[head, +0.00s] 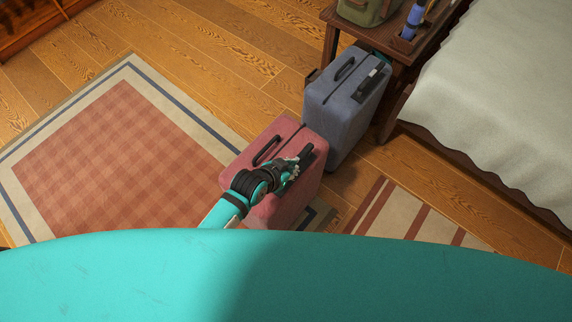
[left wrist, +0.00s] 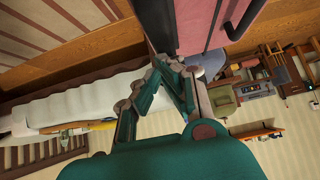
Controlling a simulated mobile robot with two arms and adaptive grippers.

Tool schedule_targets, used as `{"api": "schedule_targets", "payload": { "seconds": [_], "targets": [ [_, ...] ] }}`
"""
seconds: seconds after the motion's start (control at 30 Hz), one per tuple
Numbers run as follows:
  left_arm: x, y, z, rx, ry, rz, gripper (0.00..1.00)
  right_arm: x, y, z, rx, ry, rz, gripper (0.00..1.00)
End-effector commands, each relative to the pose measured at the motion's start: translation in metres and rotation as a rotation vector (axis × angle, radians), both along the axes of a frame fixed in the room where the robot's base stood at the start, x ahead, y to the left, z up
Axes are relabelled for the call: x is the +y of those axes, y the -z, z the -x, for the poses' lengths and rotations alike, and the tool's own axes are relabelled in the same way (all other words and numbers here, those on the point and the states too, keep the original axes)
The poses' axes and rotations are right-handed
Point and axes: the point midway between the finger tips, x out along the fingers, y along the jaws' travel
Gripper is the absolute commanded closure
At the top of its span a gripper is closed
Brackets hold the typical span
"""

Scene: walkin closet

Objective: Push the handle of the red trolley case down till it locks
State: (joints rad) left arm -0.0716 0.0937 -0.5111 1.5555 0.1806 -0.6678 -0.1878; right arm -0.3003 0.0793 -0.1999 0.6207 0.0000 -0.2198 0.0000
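The red trolley case (head: 240,165) stands upright in the middle of the head view. Its black carry handle (head: 266,150) is on the top, and its dark pull handle (head: 307,151) is at the right edge of the top. How far the pull handle stands out is hard to tell. My left gripper (head: 294,169) is over the right part of the top, at the near end of the pull handle. In the left wrist view its fingertips (left wrist: 166,66) come together, with a dark bar (left wrist: 160,28) just beyond them. Whether they touch it is unclear. My right gripper is not in view.
A blue-grey case (head: 340,108) stands close behind the red one. Behind it are a wooden bench (head: 400,48) with a green bag (head: 362,10) and a pale bed (head: 490,85). A checked rug (head: 120,150) lies left, a striped rug (head: 400,212) right. Open floor is at the back left.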

Motion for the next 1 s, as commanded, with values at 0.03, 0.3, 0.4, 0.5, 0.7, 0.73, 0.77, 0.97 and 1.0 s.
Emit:
{"api": "schedule_targets", "payload": {
  "seconds": [0.03, 0.3, 0.4, 0.5, 0.7, 0.73, 0.77, 0.97, 1.0],
  "targets": [
    [0.001, -0.003, 0.002, 0.007, 0.001, -0.004, 1.00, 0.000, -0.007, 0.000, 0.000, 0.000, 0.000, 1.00],
    [0.002, -0.047, -0.007, -0.002, -0.004, -0.001, 1.00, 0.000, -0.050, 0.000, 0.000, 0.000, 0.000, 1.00],
    [0.012, -0.054, 0.005, -0.002, -0.003, -0.002, 1.00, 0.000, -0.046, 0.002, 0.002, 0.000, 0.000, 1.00],
    [0.021, -0.070, 0.018, -0.004, -0.004, -0.002, 1.00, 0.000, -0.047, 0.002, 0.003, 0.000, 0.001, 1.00],
    [0.035, -0.096, 0.039, -0.005, -0.004, -0.001, 1.00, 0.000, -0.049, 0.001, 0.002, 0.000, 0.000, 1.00],
    [0.037, -0.098, 0.041, -0.003, -0.004, -0.001, 1.00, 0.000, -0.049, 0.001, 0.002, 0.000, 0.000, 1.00],
    [0.039, -0.101, 0.043, -0.002, -0.004, 0.000, 1.00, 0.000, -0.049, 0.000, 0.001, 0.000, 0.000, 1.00],
    [0.043, -0.110, 0.050, -0.003, -0.004, -0.001, 1.00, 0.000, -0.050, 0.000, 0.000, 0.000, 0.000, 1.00],
    [0.044, -0.110, 0.050, -0.002, -0.004, 0.000, 1.00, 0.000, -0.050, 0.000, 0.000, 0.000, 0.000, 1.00]
  ]
}}
